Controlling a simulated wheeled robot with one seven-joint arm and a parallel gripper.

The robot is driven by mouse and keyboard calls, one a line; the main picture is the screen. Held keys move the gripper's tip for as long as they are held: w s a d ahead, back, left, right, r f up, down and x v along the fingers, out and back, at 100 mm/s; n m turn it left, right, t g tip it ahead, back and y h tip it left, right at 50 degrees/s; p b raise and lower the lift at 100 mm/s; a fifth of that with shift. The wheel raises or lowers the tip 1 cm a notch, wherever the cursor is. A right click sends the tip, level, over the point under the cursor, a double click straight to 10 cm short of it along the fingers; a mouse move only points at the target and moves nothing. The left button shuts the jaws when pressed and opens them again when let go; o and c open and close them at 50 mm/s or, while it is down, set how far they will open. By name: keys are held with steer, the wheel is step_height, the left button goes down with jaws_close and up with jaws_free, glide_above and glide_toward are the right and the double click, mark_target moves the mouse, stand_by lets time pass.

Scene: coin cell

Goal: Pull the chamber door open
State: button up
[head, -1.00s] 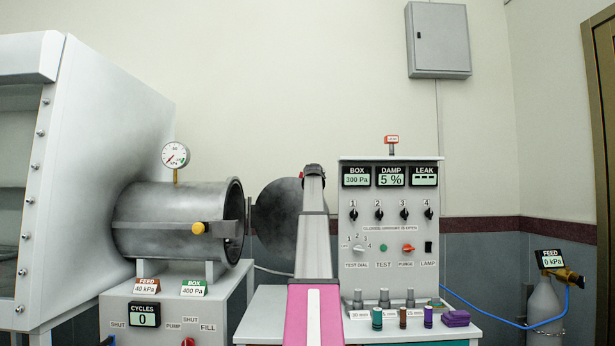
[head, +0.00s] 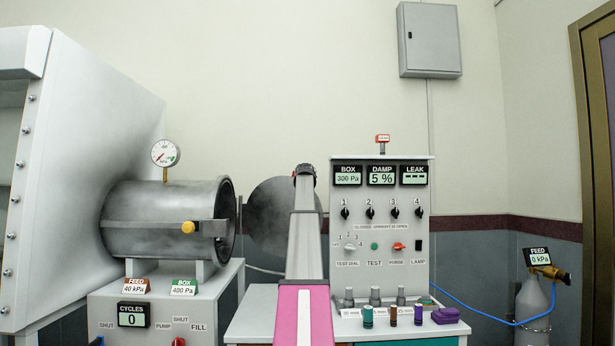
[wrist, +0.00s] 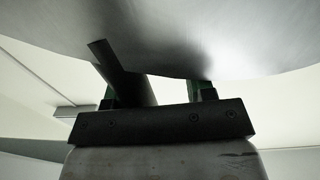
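The chamber is a grey metal cylinder (head: 150,220) lying on its side at the left, its round mouth facing right. A round dark-grey metal door (head: 268,208) stands swung out to the right of the mouth, partly hidden behind my arm. My gripper (head: 304,170) is at the far end of my arm, in front of the door; its fingers are not clear there. In the wrist view the door's curved face (wrist: 220,40) fills the top. My gripper (wrist: 158,92) has its fingers wide apart there. A dark bar (wrist: 122,72) runs between them, nearer the left finger; contact cannot be told.
A control panel (head: 382,245) stands right of my arm, with small coloured pieces on its ledge. A white glovebox (head: 90,150) is at far left. A yellow-knobbed latch bar (head: 205,228) crosses the chamber's side. A gas cylinder (head: 532,305) stands at right.

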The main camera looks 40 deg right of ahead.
steer(key=shift+w+a, duration=0.15)
steer(key=shift+a, duration=0.1)
steer(key=v, duration=1)
steer(key=shift+s, duration=0.45)
